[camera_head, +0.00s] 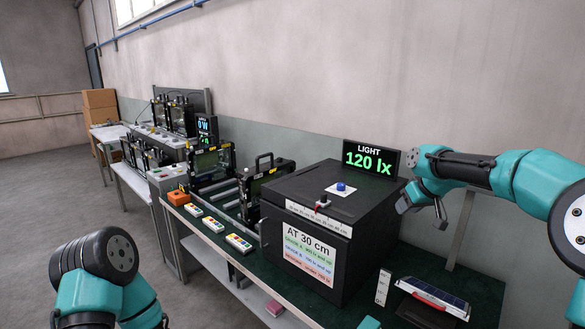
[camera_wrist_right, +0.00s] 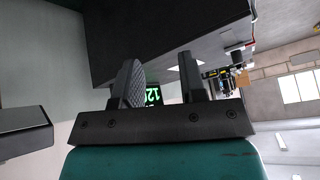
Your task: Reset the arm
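My right gripper (camera_head: 422,212) hangs in the air to the right of the black light box (camera_head: 350,245), in front of the wall. Its two fingers are apart with nothing between them. The right wrist view also shows this gripper (camera_wrist_right: 161,80) open, with the green digits of the light display (camera_wrist_right: 153,95) behind the gap. In the head view that display (camera_head: 370,158) reads 120 lx. My left arm shows at the lower left, but its gripper is out of frame.
The green-topped bench (camera_head: 235,268) carries the box, several button remotes (camera_head: 239,243), an orange block (camera_head: 178,197) and floodlight housings (camera_head: 211,165). A small solar panel (camera_head: 433,297) and a white strip (camera_head: 383,287) lie at the front right. Air around the right gripper looks clear.

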